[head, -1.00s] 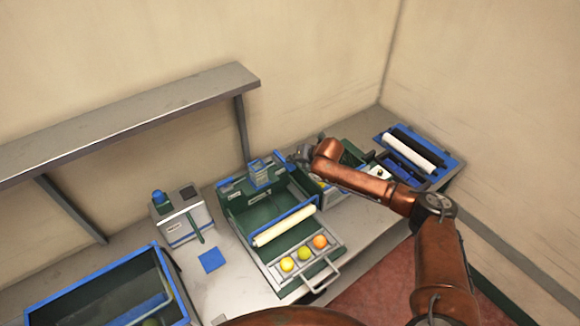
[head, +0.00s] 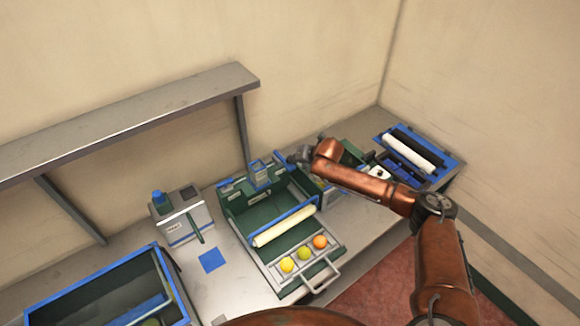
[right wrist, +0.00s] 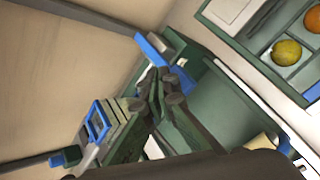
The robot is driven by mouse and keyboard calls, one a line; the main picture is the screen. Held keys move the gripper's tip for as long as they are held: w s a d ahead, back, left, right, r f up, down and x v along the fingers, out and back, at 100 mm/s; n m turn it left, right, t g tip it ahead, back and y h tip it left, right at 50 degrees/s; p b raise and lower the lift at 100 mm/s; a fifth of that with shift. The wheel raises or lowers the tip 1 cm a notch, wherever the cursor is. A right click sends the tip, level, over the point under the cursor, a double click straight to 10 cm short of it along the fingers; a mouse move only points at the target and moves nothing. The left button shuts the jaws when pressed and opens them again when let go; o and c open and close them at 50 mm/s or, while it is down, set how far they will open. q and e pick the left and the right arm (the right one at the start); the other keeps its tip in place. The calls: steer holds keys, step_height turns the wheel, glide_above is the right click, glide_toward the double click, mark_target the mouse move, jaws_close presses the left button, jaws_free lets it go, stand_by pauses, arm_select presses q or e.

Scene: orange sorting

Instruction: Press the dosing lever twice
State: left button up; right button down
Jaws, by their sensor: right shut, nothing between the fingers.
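My right gripper (head: 294,157) is shut and empty at the back right corner of the green sorting machine (head: 232,206). In the right wrist view my right gripper's fingertips (right wrist: 168,88) are together, close to a blue bar (right wrist: 152,48) on the machine. That bar may be the dosing lever, but I cannot tell for sure, nor whether the fingers touch it. My left gripper is out of view.
A drawer with a handle (head: 320,278) at the machine's front holds a yellow, a green and an orange fruit. A white roller (head: 284,226) lies behind it. A grey box with a green lever (head: 195,228) stands left. A shelf (head: 130,118) overhangs the back.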

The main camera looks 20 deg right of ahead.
mark_target(291, 166)
steer(key=shift+f, duration=0.15)
steer(key=shift+f, duration=0.3)
steer(key=shift+f+b, duration=0.65)
steer(key=shift+f, duration=0.8)
stand_by(1.3)
stand_by(0.5)
steer(key=shift+r+p, duration=1.7)
steer(key=shift+r, duration=0.25)
step_height(291, 166, up, 5)
steer(key=p, duration=0.4)
